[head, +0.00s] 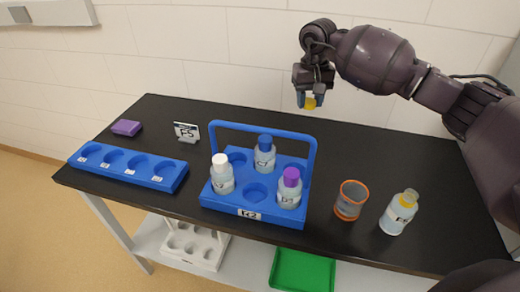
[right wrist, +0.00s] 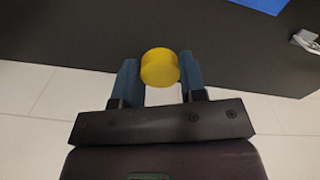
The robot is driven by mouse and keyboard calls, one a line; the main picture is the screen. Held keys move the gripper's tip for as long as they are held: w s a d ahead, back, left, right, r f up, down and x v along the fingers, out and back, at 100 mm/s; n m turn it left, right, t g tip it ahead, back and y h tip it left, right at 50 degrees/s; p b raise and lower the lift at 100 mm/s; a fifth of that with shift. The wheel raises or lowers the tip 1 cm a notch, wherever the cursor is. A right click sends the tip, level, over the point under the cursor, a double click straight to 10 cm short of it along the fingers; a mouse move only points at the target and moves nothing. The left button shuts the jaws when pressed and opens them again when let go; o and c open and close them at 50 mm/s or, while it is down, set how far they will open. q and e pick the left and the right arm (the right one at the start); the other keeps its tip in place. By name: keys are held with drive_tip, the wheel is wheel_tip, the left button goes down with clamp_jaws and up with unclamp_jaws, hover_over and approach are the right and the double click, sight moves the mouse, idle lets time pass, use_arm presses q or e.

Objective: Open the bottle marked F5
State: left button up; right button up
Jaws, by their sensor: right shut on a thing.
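A yellow cap (right wrist: 159,68) is held between the fingertips of my right gripper (right wrist: 158,80), which is shut on it. In the head view this gripper (head: 311,101) is raised above the back of the table, with the cap low between its fingers. A clear bottle (head: 396,217) with a pale blue-grey body stands at the right of the table. It has yellow at its neck, and its small label is hard to read but looks like F5. A small card (head: 186,132) at the back left seems to read F5. My left gripper is not in view.
A blue carrier (head: 253,214) with a handle holds bottles with white (head: 220,160), blue (head: 265,141) and purple (head: 291,175) caps. An orange-rimmed beaker (head: 350,200) stands left of the clear bottle. A blue rack (head: 128,168) and purple block (head: 126,127) are at left.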

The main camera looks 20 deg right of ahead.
drive_tip(key=shift+w+a, duration=0.1)
drive_tip(key=shift+w, duration=0.35)
drive_tip(key=shift+w+f, duration=0.15)
drive_tip(key=shift+f, duration=0.15)
wheel_tip(320, 180, down, 4)
drive_tip(key=f, duration=0.1)
hover_over(300, 154)
drive_tip(key=s+a, duration=0.1)
drive_tip(key=s, duration=0.1)
drive_tip(key=f, duration=1)
drive_tip(key=shift+a, duration=0.2)
wheel_tip(300, 154, down, 4)
drive_tip(key=shift+r, duration=0.1)
drive_tip(key=shift+f, duration=0.5)
drive_tip(key=o, duration=1)
drive_tip(key=shift+r, duration=0.1)
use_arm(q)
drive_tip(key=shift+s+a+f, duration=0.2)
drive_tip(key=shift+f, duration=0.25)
